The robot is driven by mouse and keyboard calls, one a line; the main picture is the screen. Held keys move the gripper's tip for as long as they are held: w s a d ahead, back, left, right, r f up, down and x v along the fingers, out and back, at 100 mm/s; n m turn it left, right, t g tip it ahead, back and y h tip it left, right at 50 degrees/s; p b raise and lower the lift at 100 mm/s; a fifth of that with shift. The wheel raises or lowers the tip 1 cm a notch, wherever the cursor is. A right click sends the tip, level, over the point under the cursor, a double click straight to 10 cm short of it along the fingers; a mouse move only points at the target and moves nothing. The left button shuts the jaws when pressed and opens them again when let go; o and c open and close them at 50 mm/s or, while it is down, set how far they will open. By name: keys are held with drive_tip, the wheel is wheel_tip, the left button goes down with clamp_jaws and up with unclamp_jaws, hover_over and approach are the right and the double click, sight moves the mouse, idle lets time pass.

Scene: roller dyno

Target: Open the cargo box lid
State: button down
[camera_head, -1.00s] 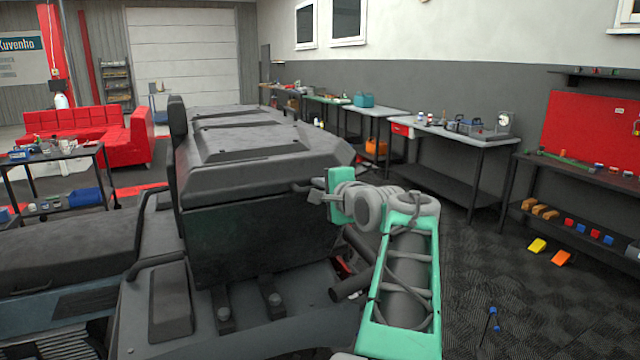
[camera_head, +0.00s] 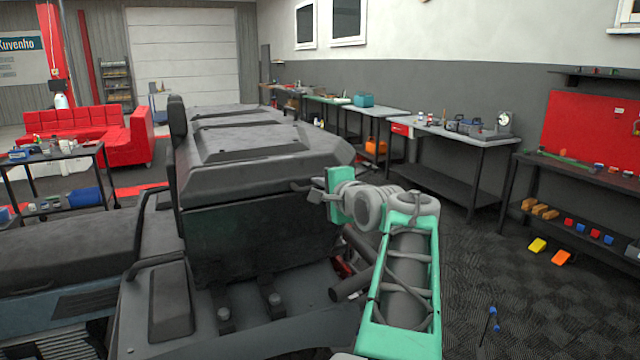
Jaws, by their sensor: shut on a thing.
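The cargo box (camera_head: 255,240) is a large dark grey box on the back of a vehicle, in the middle of the head view. Its bulky lid (camera_head: 245,172) lies over the box top and looks shut or nearly shut; I cannot tell if there is a small gap. My gripper (camera_head: 303,186) is at the lid's lower right edge, with its dark fingers against that edge. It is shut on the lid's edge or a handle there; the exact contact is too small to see. My grey and green arm hides the box's right end.
The vehicle's dark seat (camera_head: 65,245) and a bent rail (camera_head: 150,222) are left of the box. A tool trolley (camera_head: 62,165) and red sofa (camera_head: 95,133) stand farther left. Workbenches (camera_head: 455,137) line the right wall.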

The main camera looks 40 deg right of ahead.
drive_tip(key=shift+r, duration=0.3)
